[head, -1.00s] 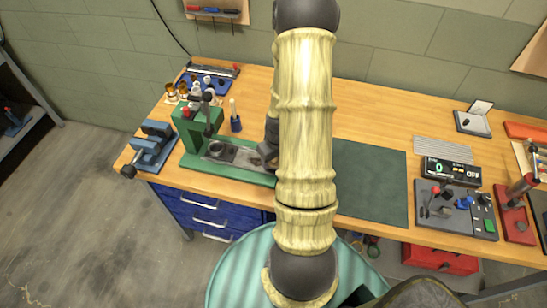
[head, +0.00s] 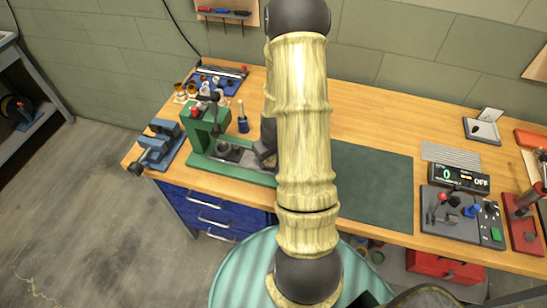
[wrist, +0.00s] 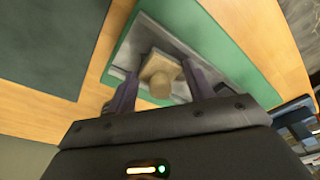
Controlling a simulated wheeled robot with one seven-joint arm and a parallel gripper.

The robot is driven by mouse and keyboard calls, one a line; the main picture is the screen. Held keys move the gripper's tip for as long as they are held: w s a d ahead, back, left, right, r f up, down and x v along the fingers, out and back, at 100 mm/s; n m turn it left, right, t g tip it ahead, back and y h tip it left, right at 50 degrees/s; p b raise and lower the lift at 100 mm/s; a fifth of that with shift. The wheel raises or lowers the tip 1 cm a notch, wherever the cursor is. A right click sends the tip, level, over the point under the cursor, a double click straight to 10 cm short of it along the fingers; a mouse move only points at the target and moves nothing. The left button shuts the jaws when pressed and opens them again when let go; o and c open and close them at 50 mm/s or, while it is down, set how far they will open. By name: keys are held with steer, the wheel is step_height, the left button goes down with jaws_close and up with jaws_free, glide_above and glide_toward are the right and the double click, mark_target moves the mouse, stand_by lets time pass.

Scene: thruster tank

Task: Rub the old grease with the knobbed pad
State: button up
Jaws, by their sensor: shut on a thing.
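The knobbed pad (wrist: 160,68), a tan block with a round knob, sits between the fingers of my gripper (wrist: 161,84) in the wrist view. My gripper is shut on it. The pad is over the grey metal plate (wrist: 188,53) on the green base (wrist: 239,68); I cannot tell whether it touches. In the head view my gripper (head: 264,152) is at the right part of the plate, mostly hidden by my arm, and the pad cannot be made out. I cannot make out the old grease; pad and gripper cover part of the plate.
A green press (head: 202,130) with a dark lever stands at the plate's left end. A blue vise (head: 160,142) is further left. A blue-handled tool (head: 242,120) stands behind the plate. A dark green mat (head: 375,185) lies clear to the right.

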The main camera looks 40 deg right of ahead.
steer(key=shift+w+a, duration=1.15)
steer(key=shift+w, duration=0.25)
steer(key=shift+w+a+p, duration=0.15)
steer(key=shift+w+a, duration=0.35)
steer(key=shift+w, duration=0.15)
steer(key=shift+w+a+p, duration=0.15)
steer(key=shift+w+a, duration=0.3)
steer(key=shift+w, duration=0.2)
steer(key=shift+r, duration=0.1)
steer(key=shift+s, duration=0.1)
steer(key=shift+d, duration=0.1)
steer(key=shift+w+d+r, duration=0.1)
steer(key=shift+w+d, duration=0.1)
